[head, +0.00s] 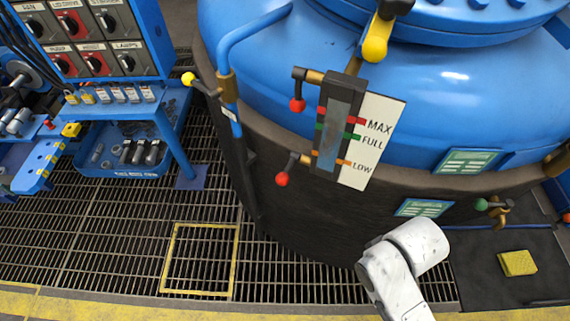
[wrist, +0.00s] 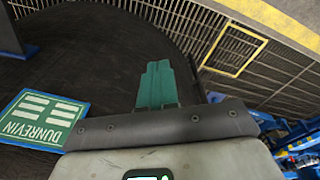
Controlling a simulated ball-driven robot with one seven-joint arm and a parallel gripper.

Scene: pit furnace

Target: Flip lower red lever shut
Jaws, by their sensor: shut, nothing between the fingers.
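The lower red lever (head: 283,179) has a red ball knob and hangs at the bottom left of the level gauge (head: 338,125) on the blue vessel. Its brass valve body (head: 304,158) joins the gauge near the LOW mark. The upper red lever (head: 297,104) hangs from the gauge's top fitting. In the wrist view my gripper (wrist: 158,68) shows green fingers closed together with nothing between them. It points toward the dark vessel side and the floor grating. Neither red lever shows in the wrist view. The gripper is not visible in the head view.
A blue switch cart (head: 120,110) stands at left. The grating (head: 110,240) has a yellow-framed hatch (head: 199,259). A yellow sponge-like block (head: 517,263) lies at right.

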